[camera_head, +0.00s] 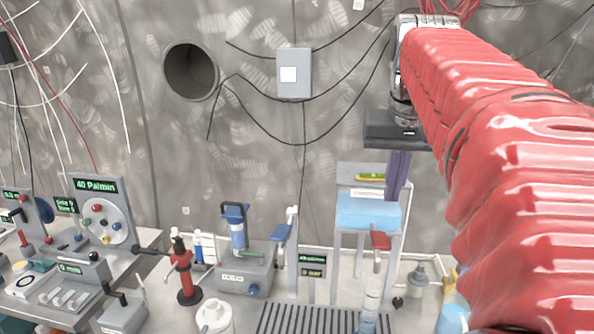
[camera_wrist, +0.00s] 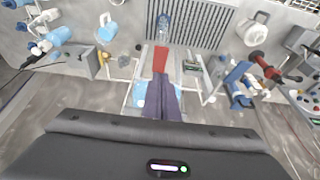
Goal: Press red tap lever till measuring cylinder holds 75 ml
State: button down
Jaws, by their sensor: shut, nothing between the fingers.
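The red tap lever (camera_head: 380,241) sticks out at the front of a stand with a light blue tank (camera_head: 367,212). In the wrist view the red lever (camera_wrist: 160,58) lies just beyond my fingertips. The clear measuring cylinder (camera_head: 371,300) stands upright below the lever, on or beside the dark grate; it also shows in the wrist view (camera_wrist: 163,25). Its liquid level is too small to read. My gripper (camera_head: 393,198), with dark purple fingers, is shut and empty, pointing down. In the head view its tips appear above the lever, with a gap; contact cannot be confirmed.
A blue lever (camera_head: 281,233) is on a stand left of the tank. A slotted grate (camera_head: 290,320) lies at the front. A small display (camera_head: 312,265), a red-and-black stand (camera_head: 184,275) and a white jug (camera_head: 214,316) are to the left. Bottles and a beaker crowd the right.

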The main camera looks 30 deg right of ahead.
jog(key=shift+v, duration=1.2)
jog(key=shift+w, duration=0.1)
dwell(0.5)
jog(key=w+a+f+n+t, duration=0.1)
jog(key=a+f, duration=0.4)
jog(key=f, duration=0.8)
jog(key=s+a+f+n+y, duration=0.1)
jog(key=s+a+f+n, duration=0.2)
jog(key=a+f, duration=0.3)
jog(key=s+a+f+n+t+y, duration=0.1)
jog(key=s+a+f, duration=0.4)
jog(key=a, duration=0.8)
jog(key=shift+f+n+t, duration=0.3)
jog(key=shift+f+n, duration=0.25)
jog(key=shift+n, duration=0.35)
